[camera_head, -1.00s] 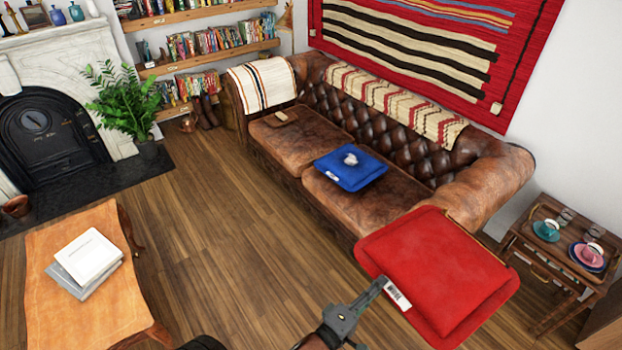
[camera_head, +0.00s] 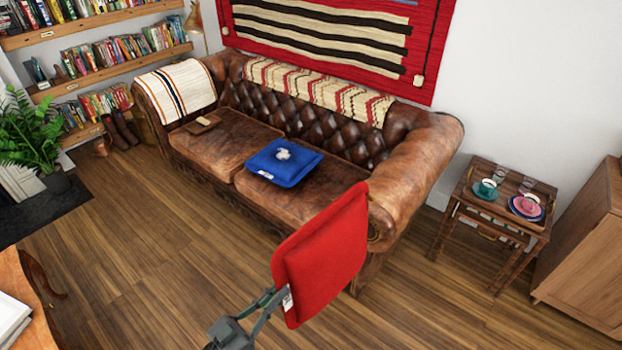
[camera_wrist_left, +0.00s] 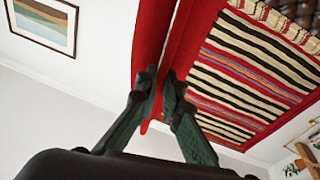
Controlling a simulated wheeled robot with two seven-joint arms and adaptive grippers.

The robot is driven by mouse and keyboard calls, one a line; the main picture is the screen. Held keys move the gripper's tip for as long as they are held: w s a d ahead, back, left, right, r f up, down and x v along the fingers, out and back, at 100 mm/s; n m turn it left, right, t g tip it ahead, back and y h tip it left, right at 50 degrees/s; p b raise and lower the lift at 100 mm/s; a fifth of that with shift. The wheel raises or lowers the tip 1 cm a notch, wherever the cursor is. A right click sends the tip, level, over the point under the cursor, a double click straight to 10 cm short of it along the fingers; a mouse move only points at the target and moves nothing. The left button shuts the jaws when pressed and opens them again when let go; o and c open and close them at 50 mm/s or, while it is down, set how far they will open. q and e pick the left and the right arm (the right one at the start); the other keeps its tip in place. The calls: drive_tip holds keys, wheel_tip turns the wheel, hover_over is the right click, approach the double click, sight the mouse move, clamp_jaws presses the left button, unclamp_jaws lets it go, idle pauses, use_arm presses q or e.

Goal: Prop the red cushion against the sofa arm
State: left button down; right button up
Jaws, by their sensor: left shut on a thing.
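The red cushion (camera_head: 322,252) is held up, tilted on edge, in front of the near right end of the brown leather sofa (camera_head: 240,140). My left gripper (camera_head: 272,300) is shut on its lower left edge, by a white tag. In the left wrist view the fingers (camera_wrist_left: 158,95) pinch the red cushion (camera_wrist_left: 150,40) edge-on. The right sofa arm (camera_head: 415,175) is rolled leather, behind and right of the cushion; the cushion overlaps its front in the picture, and I cannot tell whether they touch. My right gripper is not in view.
A blue cushion (camera_head: 284,162) with a small white thing on it lies on the seat. A side table (camera_head: 492,222) with cups stands right of the sofa, beside a wooden cabinet (camera_head: 590,255). The floor in front is clear.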

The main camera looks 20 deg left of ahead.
use_arm(q)
drive_tip(key=shift+s+m+h, duration=0.1)
drive_tip(key=shift+m+h, duration=0.4)
drive_tip(key=shift+m, duration=0.5)
